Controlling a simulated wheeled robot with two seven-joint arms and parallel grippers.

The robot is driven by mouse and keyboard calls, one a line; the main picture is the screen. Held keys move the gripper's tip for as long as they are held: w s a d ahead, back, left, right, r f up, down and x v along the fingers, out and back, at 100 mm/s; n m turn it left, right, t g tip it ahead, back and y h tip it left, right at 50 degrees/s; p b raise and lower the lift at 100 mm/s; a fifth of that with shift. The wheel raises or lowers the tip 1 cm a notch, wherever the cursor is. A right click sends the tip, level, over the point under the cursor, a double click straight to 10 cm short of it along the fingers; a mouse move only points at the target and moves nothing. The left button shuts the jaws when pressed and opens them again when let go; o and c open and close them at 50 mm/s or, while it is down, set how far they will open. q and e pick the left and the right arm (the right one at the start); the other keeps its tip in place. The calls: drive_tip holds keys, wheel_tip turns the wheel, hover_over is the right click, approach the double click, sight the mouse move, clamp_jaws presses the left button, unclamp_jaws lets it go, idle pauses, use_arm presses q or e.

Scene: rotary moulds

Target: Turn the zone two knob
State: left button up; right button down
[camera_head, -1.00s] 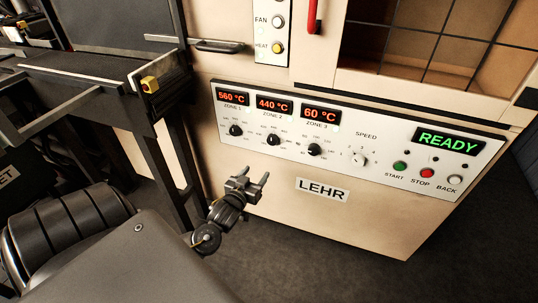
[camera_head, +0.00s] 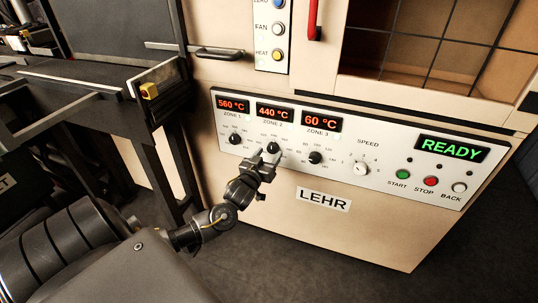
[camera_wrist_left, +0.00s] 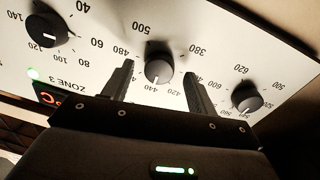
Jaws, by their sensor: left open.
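The zone two knob (camera_head: 273,147) is the dark round middle knob of three on the lehr panel, under the display reading 440 °C (camera_head: 275,113). My left gripper (camera_head: 267,157) is open just below and in front of it, fingers pointing at the panel. In the left wrist view, which is upside down, the zone two knob (camera_wrist_left: 158,65) sits between the two open fingers (camera_wrist_left: 158,80), with a visible gap on each side. Its white mark points near 440. My right gripper is not in view.
The zone one knob (camera_head: 235,139) and zone three knob (camera_head: 315,157) flank it closely, at 560 °C and 60 °C. Further right are the speed knob (camera_head: 360,168), start, stop and back buttons, and a READY display (camera_head: 451,148). A dark frame (camera_head: 165,130) stands left.

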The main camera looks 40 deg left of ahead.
use_arm(q)
drive_tip(key=shift+w+a, duration=0.2)
drive_tip(key=shift+w, duration=0.4)
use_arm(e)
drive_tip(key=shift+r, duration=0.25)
use_arm(q)
drive_tip(key=c, duration=1)
